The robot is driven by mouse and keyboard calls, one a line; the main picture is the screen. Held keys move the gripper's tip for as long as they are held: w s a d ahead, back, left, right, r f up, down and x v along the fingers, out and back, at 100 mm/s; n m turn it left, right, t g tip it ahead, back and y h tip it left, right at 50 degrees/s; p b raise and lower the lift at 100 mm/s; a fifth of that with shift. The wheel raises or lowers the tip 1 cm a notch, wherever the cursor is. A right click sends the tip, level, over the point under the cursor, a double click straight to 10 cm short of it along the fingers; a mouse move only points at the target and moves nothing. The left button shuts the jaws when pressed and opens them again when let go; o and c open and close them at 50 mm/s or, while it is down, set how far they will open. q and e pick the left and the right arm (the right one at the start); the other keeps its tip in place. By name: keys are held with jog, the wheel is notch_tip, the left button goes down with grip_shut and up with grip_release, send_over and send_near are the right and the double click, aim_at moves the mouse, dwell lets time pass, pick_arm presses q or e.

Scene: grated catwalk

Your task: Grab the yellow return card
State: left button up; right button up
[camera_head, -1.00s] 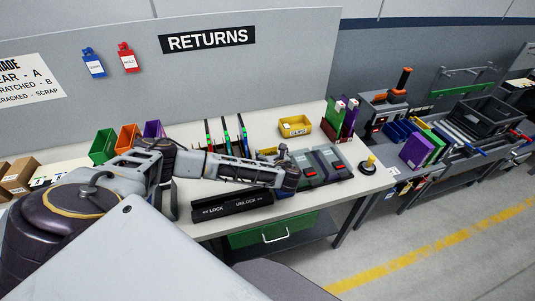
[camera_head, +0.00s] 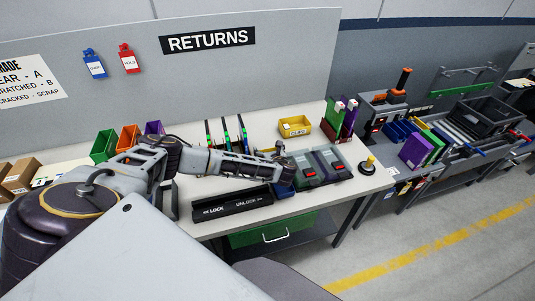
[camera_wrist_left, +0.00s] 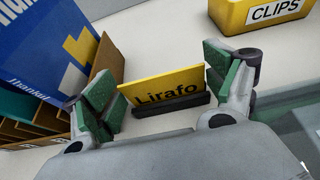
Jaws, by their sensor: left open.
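The yellow return card (camera_wrist_left: 165,86), printed "Lirafo", stands upright in a low black holder (camera_wrist_left: 172,106) in the left wrist view. My left gripper (camera_wrist_left: 158,74) is open, with one green-padded finger to each side of the card. The fingers do not appear to press on the card. My right gripper is not in view.
A yellow CLIPS bin (camera_head: 295,126) stands behind the gripper, with grey devices (camera_head: 322,168) to its right. A blue box (camera_wrist_left: 40,50) and brown dividers (camera_wrist_left: 106,62) are close to the left finger. A black lock/unlock tray (camera_head: 232,204) lies at the table front.

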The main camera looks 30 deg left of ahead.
aim_at(268, 149)
pick_arm(q)
jog(key=shift+w+a+f, duration=0.15)
jog(key=shift+w+a, duration=0.15)
jog(key=shift+c, duration=0.4)
jog(key=c, duration=0.4)
jog(key=shift+r+b, duration=0.4)
jog(key=shift+r, duration=4.6)
jog(key=shift+d, duration=0.15)
